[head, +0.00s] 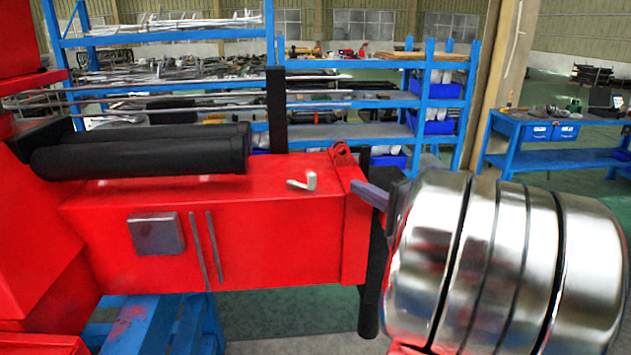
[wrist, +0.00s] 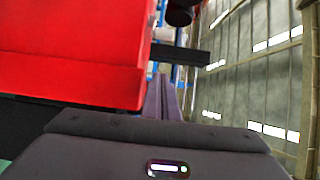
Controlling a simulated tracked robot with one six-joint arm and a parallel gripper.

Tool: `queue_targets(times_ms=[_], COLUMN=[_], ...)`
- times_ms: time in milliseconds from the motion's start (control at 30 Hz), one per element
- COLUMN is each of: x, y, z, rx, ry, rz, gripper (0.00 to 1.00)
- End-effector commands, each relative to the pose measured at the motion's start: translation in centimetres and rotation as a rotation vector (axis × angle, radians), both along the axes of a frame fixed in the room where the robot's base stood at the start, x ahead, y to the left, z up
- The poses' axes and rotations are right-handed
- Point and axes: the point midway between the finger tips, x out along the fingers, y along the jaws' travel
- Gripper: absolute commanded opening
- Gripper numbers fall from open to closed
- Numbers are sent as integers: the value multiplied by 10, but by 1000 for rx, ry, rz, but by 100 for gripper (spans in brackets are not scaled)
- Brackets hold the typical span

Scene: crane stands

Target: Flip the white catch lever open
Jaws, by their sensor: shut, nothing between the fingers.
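The white catch lever (head: 310,181) is a small bent piece on top of the red box-shaped beam (head: 270,225), near its right end in the head view. One part lies along the top and its right end stands up. My gripper (head: 357,187) is at the beam's right end, its grey-purple fingers pointing left towards the lever, with a gap between. The fingers are shut together and empty. In the wrist view the fingers (wrist: 162,97) run up beside the red beam (wrist: 75,50); I cannot make out the lever there.
A red lug (head: 343,152) stands on the beam just behind the fingertips. A black upright post (head: 276,110) and black cylinders (head: 140,152) are behind and left of the lever. Blue shelves (head: 350,103) and a blue workbench (head: 550,130) stand farther back.

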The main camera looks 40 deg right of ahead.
Motion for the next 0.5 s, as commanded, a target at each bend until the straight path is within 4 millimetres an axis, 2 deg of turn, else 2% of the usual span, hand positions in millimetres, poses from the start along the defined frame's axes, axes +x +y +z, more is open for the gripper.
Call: queue_targets(times_ms=[300,500], x=[2,14], y=[1,1], z=[0,0], rx=[0,0], ry=[1,1], rz=[3,5], gripper=[0,0])
